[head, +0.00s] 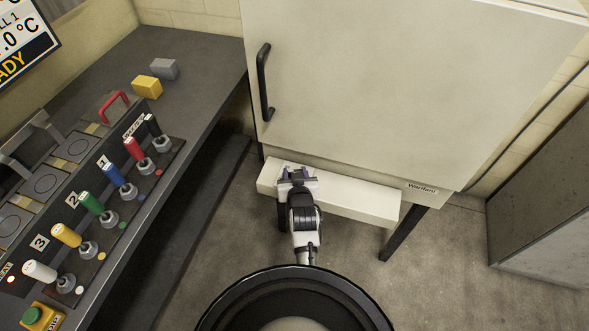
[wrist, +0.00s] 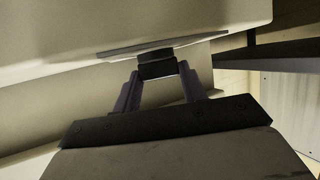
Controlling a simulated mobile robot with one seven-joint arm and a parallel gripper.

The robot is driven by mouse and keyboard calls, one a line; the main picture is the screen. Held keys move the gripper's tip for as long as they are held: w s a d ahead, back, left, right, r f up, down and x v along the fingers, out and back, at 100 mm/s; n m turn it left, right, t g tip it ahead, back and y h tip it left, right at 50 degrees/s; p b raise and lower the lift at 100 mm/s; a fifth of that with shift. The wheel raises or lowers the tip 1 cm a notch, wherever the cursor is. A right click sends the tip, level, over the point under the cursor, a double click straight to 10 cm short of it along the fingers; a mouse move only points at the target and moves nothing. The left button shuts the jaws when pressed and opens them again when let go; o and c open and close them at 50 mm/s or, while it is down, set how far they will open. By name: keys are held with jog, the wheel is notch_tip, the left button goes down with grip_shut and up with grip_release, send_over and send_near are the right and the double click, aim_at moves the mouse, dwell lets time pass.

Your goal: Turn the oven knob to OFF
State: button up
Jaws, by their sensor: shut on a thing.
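The oven is the large cream cabinet (head: 400,90) with a black door handle (head: 264,82) on its left side. Below its door is a cream ledge (head: 360,200). My gripper (head: 296,178) is at the left part of this ledge, under the door. In the wrist view, the oven knob (wrist: 156,64) is a dark round piece in front of a thin grey plate (wrist: 110,51). My gripper (wrist: 157,80) is shut on the knob, with a finger on each side. The knob's markings and its pointer cannot be read. In the head view my gripper hides the knob.
A dark bench (head: 195,65) stands left, with several coloured levers on a panel, a yellow block (head: 147,87) and a grey block (head: 164,68). A grey cabinet (head: 545,200) stands right. The floor (head: 440,270) between is clear, apart from the oven's dark leg (head: 403,233).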

jog(key=shift+d+n+g+y, duration=0.15)
jog(key=shift+n+g+y, duration=0.15)
jog(key=shift+n+y, duration=0.45)
jog(key=o, duration=1)
jog(key=shift+p, duration=0.3)
